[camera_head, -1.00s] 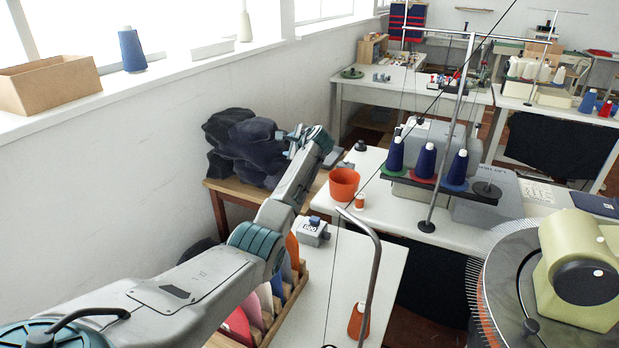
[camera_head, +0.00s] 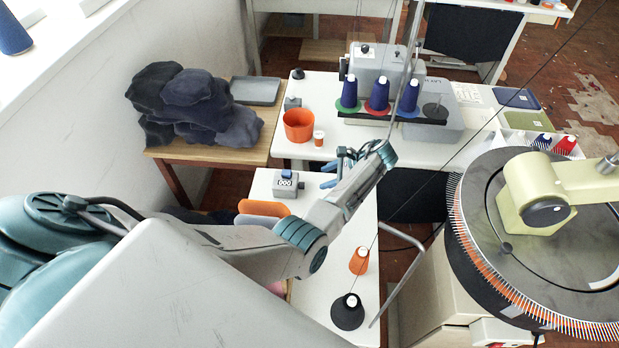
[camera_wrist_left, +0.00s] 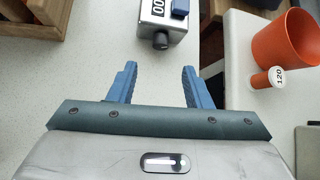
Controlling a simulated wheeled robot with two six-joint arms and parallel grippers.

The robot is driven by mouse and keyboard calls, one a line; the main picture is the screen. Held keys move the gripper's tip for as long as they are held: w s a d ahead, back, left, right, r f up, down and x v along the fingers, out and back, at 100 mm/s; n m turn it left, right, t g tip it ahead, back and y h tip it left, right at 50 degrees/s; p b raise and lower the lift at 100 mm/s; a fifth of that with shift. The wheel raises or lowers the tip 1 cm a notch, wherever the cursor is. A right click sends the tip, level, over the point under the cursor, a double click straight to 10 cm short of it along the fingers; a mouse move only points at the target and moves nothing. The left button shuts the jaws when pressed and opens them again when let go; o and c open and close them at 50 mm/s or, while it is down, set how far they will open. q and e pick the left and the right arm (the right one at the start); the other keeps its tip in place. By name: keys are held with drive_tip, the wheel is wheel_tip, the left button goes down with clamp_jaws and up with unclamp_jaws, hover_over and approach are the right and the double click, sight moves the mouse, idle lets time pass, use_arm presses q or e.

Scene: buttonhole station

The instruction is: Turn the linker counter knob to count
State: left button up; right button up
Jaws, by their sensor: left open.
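The linker counter (camera_head: 286,186) is a small grey box with a number display and a blue part on top. It sits on the near white table. In the left wrist view the counter (camera_wrist_left: 149,18) is at the top, partly cut off. Its dark round knob (camera_wrist_left: 161,41) faces my gripper. My left gripper (camera_wrist_left: 159,70) is open and empty, its two blue fingers short of the knob, which lies roughly in line with the gap between them. In the head view my left gripper (camera_head: 338,166) is to the right of the counter. My right gripper is not in view.
An orange cup (camera_head: 298,126) and a small orange spool (camera_head: 319,138) stand on the table behind. A round needle machine (camera_head: 475,240) fills the right.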

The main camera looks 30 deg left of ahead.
sight(302, 186)
use_arm(q)
drive_tip(key=x, duration=0.5)
drive_tip(key=shift+a+p, duration=0.25)
drive_tip(key=shift+p, duration=0.15)
drive_tip(key=x, duration=0.3)
drive_tip(key=shift+a+f, duration=0.15)
drive_tip(key=shift+f, duration=0.1)
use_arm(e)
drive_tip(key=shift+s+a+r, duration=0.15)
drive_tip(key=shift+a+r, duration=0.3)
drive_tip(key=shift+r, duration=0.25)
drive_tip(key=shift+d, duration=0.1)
